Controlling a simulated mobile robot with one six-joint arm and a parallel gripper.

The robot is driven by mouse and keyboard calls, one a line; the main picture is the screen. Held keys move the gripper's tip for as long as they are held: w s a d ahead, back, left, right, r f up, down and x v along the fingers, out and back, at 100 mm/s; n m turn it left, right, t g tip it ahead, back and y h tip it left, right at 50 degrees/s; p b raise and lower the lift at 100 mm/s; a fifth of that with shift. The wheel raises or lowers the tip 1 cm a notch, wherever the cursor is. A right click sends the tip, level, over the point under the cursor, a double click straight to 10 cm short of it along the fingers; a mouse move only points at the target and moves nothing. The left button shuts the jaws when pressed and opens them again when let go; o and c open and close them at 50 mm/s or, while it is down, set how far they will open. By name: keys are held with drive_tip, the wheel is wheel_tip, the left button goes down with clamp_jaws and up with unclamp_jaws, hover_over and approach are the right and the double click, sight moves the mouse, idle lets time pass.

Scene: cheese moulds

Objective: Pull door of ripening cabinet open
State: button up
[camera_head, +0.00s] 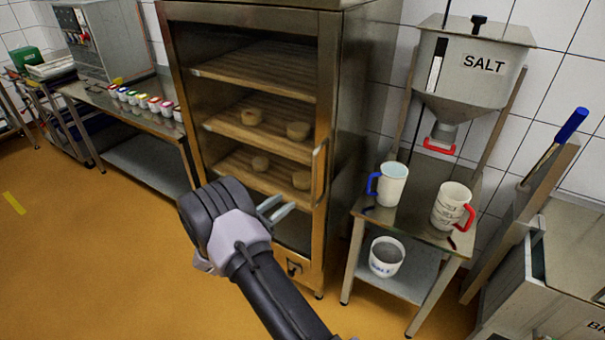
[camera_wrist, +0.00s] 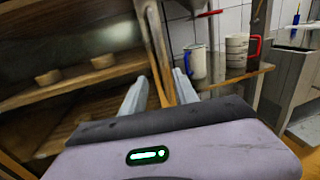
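The ripening cabinet (camera_head: 250,18) is a tall metal cabinet with wooden shelves holding several round cheeses. Its door (camera_head: 322,110) appears shut, with the shelves showing through its clear pane. A vertical bar handle (camera_head: 319,172) is on the door's right side. My gripper (camera_head: 277,208) is in front of the cabinet, below and left of the handle in the head view. In the wrist view its two fingers (camera_wrist: 160,92) are apart, with an upright brownish strip beyond and between them. I cannot tell whether that is handle or frame, or whether anything touches.
Right of the cabinet, a metal table (camera_head: 413,220) bears a blue-handled jug (camera_head: 392,186) and red-handled cups (camera_head: 452,203). A white bucket (camera_head: 386,257) is on its lower shelf. A salt hopper (camera_head: 470,75) stands behind. The orange floor (camera_head: 110,260) at left is clear.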

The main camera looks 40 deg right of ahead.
drive_tip(key=w+d+b, duration=0.2)
drive_tip(key=d, duration=1.2)
drive_tip(key=shift+w+d, duration=0.3)
drive_tip(key=shift+w, duration=0.05)
clamp_jaws()
idle(0.4)
